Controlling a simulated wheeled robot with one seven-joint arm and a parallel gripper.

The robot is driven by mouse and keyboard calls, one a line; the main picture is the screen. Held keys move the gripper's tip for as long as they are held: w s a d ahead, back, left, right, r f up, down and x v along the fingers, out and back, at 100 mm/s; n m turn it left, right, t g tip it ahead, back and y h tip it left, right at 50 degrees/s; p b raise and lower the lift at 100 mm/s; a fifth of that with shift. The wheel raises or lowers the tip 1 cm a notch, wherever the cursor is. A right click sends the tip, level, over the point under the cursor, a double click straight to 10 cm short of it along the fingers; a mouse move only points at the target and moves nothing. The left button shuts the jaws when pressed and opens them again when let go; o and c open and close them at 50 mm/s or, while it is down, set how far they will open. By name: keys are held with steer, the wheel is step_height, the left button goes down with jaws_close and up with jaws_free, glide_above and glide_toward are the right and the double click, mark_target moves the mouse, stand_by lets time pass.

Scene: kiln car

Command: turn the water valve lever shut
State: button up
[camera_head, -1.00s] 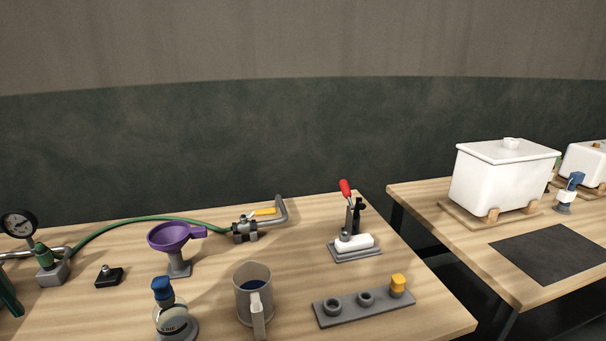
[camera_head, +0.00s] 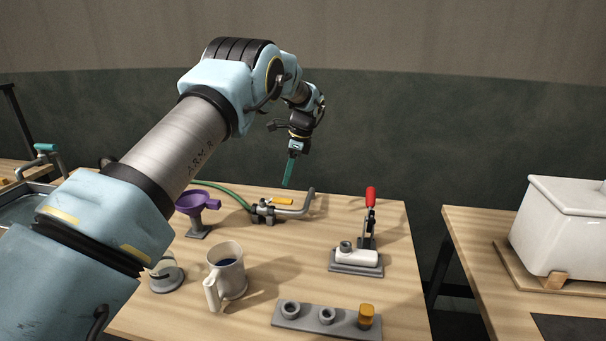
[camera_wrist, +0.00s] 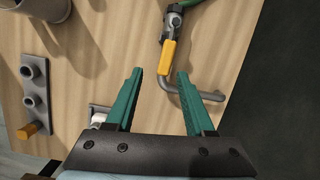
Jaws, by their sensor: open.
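The water valve (camera_head: 262,212) is a metal body on the wooden table, joined to a green hose and a bent grey pipe (camera_head: 308,203). Its yellow lever (camera_head: 281,201) points right, roughly in line with the pipe. In the wrist view the lever (camera_wrist: 167,57) lies beyond my fingertips, near the middle of the gap. My gripper (camera_head: 288,184) has green fingers pointing down and hangs above and behind the valve, apart from it. In the wrist view my gripper (camera_wrist: 160,74) is open and empty.
A purple funnel (camera_head: 196,203) stands left of the valve, and a grey mug (camera_head: 228,270) stands in front. A toggle clamp with a red handle (camera_head: 370,197) stands to the right. A grey block (camera_head: 326,319) with a yellow knob is at the front. A white tank (camera_head: 560,225) stands on another table.

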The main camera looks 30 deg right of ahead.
mark_target(276, 201)
steer(key=s+d+f+m, duration=0.1)
steer(key=s+d+m, duration=0.1)
steer(key=d, duration=0.2)
steer(key=shift+b+x, duration=2.6)
steer(key=shift+x, duration=1.95)
steer(key=shift+w+a+r, duration=0.1)
steer(key=shift+a, duration=0.05)
jaws_close()
